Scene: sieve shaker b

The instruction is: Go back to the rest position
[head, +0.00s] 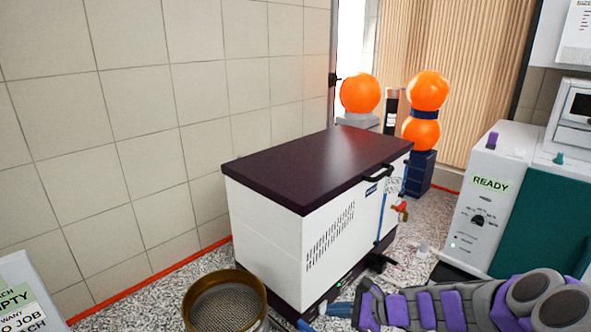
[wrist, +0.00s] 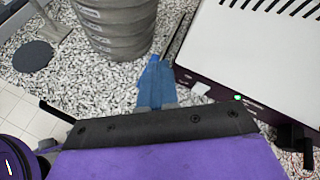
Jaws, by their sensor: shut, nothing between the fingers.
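My gripper (wrist: 155,82) shows in the wrist view with its blue fingers together and nothing between them. It is above the speckled worktop, between a stack of grey sieves (wrist: 118,28) and a white box with vents (wrist: 255,50). In the head view my arm reaches in from the lower right, and my gripper (head: 338,309) is low in the picture, right of a round brass-rimmed sieve (head: 250,284) and in front of the white box (head: 300,240). The sieve's lower part is cut off by the picture edge.
The white box has a dark lid (head: 320,165) and a red-handled tap (head: 401,207). A machine marked READY (head: 490,186) stands at the right. Orange balls (head: 360,93) on stands are behind. A tiled wall (head: 140,130) bounds the left. A dark disc (wrist: 33,56) lies left of the sieves.

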